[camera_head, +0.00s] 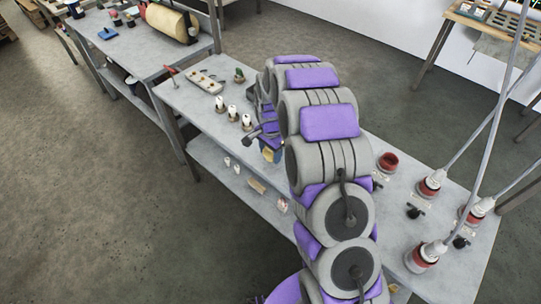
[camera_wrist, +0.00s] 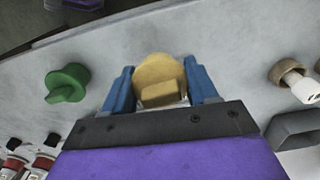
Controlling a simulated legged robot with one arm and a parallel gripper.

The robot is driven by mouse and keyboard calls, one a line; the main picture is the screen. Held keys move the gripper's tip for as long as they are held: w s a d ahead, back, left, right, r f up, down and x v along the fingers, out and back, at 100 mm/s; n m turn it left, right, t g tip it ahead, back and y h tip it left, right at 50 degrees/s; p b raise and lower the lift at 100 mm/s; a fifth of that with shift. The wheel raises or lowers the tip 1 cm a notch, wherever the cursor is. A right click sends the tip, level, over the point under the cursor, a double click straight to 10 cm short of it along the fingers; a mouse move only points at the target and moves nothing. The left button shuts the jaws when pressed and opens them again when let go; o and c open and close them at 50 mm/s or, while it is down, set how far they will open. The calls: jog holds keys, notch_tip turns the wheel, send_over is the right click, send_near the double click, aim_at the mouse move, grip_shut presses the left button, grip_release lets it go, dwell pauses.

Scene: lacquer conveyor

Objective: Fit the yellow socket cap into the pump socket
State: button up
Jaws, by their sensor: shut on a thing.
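The yellow socket cap (camera_wrist: 158,72) is a round, dull yellow piece with a raised block grip. In the wrist view it sits between the blue fingers of my gripper (camera_wrist: 160,88), which is shut on it. The grey worktop shows behind it. In the head view my grey and purple arm reaches over the bench and largely hides my gripper. I cannot tell which fitting is the pump socket.
A green cap (camera_wrist: 68,84) lies left of my gripper in the wrist view; a brown-collared white plug (camera_wrist: 298,84) is at right. In the head view, an open red socket (camera_head: 388,161) and cabled red-white plugs (camera_head: 426,256) stand on the bench (camera_head: 455,206).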

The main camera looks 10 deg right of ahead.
aim_at(271, 155)
jog(key=shift+w+d+f, duration=0.1)
jog(key=shift+w+f, duration=0.05)
jog(key=shift+w, duration=0.3)
jog(key=shift+d+f+b, duration=0.1)
jog(key=shift+f+b, duration=0.25)
jog(key=shift+f, duration=1.1)
jog(key=shift+f, duration=0.15)
jog(key=o, duration=1)
jog(key=shift+o, duration=0.2)
jog(key=shift+f, duration=0.15)
jog(key=shift+b, duration=0.4)
